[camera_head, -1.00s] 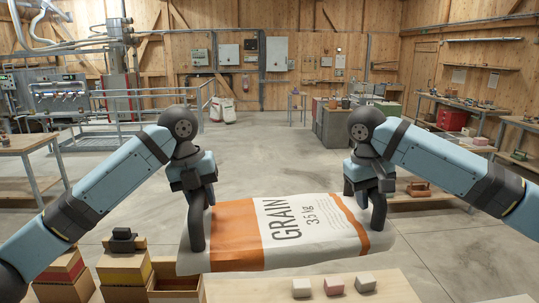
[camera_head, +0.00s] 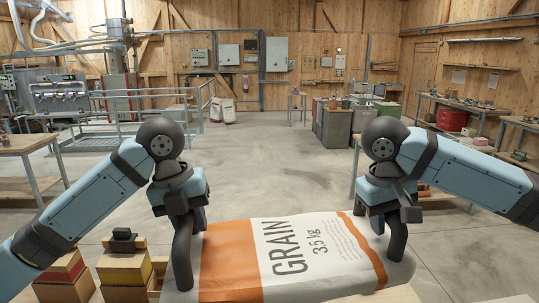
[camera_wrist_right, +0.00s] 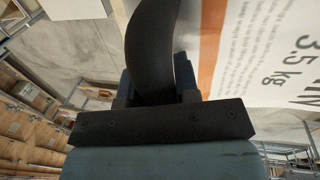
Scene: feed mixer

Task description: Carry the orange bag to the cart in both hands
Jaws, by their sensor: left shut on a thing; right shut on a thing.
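The orange and white grain bag (camera_head: 319,262) lies flat between my two grippers in the head view, over the front table. It also shows in the right wrist view (camera_wrist_right: 262,60), beside the dark curved finger. My left gripper (camera_head: 183,262) is shut on the bag's left end. My right gripper (camera_head: 396,240) is shut on its right end. The parts of the fingers under the bag are hidden. I cannot make out a cart for certain.
A wooden table edge (camera_head: 400,293) is at the bottom, under the bag. Stacked boxes (camera_head: 124,268) with a dark object on top stand at the lower left. Open concrete floor (camera_head: 262,165) lies beyond the bag. Benches line the right wall.

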